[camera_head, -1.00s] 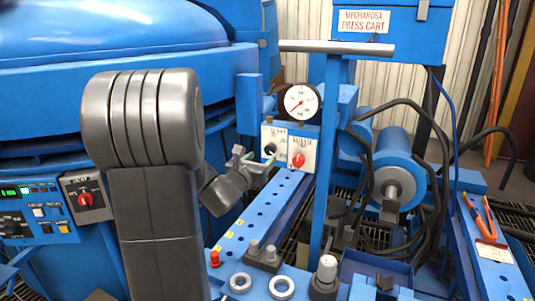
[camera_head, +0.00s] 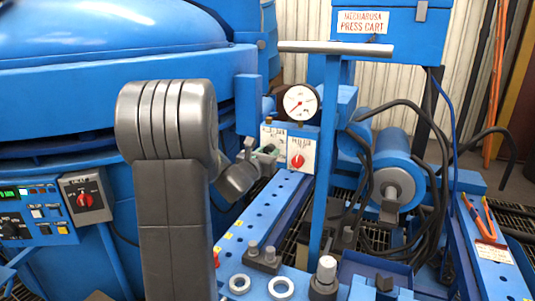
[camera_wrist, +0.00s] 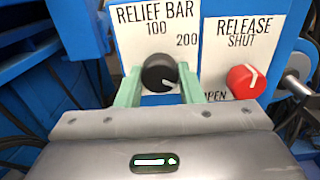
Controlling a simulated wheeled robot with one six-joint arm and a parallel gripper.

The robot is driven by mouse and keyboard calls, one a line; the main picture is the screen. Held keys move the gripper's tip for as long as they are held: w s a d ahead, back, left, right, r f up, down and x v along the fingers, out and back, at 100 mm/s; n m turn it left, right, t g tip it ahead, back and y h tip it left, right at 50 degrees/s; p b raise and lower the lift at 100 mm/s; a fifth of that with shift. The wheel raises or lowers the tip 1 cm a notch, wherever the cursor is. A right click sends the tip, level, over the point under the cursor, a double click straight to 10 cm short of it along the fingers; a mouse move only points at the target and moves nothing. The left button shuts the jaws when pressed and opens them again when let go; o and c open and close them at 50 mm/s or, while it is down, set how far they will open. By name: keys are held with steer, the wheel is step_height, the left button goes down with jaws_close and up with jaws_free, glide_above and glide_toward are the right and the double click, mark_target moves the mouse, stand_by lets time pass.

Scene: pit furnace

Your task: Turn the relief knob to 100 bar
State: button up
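The relief knob (camera_wrist: 159,72) is a round black knob on a white plate marked RELIEF BAR, with 100 above it and 200 at its upper right. Its white pointer mark points to the lower right. My gripper (camera_wrist: 160,84) has its two pale green fingers on either side of the knob in the wrist view. Little or no gap shows between fingers and knob; whether they press on it I cannot tell. In the head view my gripper (camera_head: 262,157) is at the panel, partly covering the relief plate (camera_head: 273,134).
A red release knob (camera_wrist: 245,81) sits close to the right, its pointer toward SHUT. A pressure gauge (camera_head: 300,102) is above the panel, needle at lower left. A blue post (camera_head: 325,170) stands just right of the panel. Hoses (camera_head: 430,150) and a cylinder (camera_head: 392,165) lie further right.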

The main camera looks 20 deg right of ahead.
steer(key=shift+n, duration=0.3)
steer(key=n+b, duration=0.1)
steer(key=n, duration=0.3)
steer(key=shift+n+b, duration=0.3)
steer(key=n, duration=0.6)
steer(key=shift+s+p, duration=0.1)
steer(key=shift+p, duration=0.25)
steer(key=n+p, duration=0.2)
steer(key=n, duration=0.4)
steer(key=shift+r+n, duration=0.15)
steer(key=shift+n, duration=0.25)
steer(key=n+p, duration=0.3)
steer(key=n, duration=0.2)
steer(key=shift+n, duration=0.4)
steer(key=o, duration=1)
